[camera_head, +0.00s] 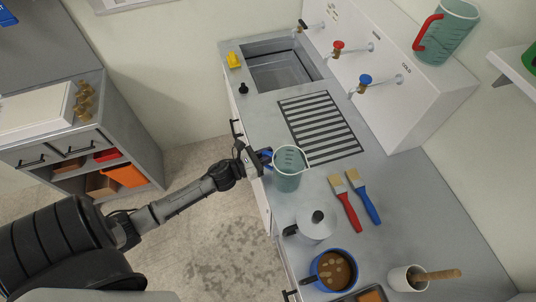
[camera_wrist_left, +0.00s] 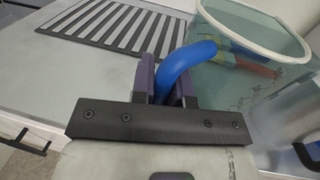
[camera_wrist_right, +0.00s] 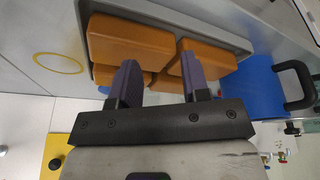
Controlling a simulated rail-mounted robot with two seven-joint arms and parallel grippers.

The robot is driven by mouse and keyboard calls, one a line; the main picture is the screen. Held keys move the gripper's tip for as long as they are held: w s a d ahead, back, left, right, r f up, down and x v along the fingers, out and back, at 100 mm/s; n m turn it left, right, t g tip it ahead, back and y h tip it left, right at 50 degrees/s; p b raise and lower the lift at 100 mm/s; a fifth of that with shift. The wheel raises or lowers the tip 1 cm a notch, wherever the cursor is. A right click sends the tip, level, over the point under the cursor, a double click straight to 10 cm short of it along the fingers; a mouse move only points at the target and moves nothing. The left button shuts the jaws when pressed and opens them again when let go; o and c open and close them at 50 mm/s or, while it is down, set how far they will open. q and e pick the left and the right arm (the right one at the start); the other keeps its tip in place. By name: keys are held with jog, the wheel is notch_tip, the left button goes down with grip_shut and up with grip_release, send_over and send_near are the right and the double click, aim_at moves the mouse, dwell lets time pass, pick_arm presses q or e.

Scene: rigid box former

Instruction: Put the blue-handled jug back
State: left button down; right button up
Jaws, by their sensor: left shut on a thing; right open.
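The blue-handled jug (camera_head: 289,172) is a clear teal measuring jug, upright over the counter just in front of the striped drain grille. I cannot tell whether its base touches the counter. My left gripper (camera_head: 259,159) is shut on its blue handle from the left. In the left wrist view the blue handle (camera_wrist_left: 188,58) sits between the two fingers, with the clear jug body (camera_wrist_left: 245,75) to the right. My right gripper (camera_wrist_right: 157,78) is open above brown blocks (camera_wrist_right: 130,48) in a grey tray; nothing is between its fingers. It is out of the head view.
The drain grille (camera_head: 320,127) is bare, beside the sink (camera_head: 282,68). A red-handled jug (camera_head: 447,32) stands on the raised ledge.

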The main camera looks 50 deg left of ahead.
pick_arm(q)
jog(key=shift+f, duration=0.15)
jog(key=c, duration=1.1)
grip_release()
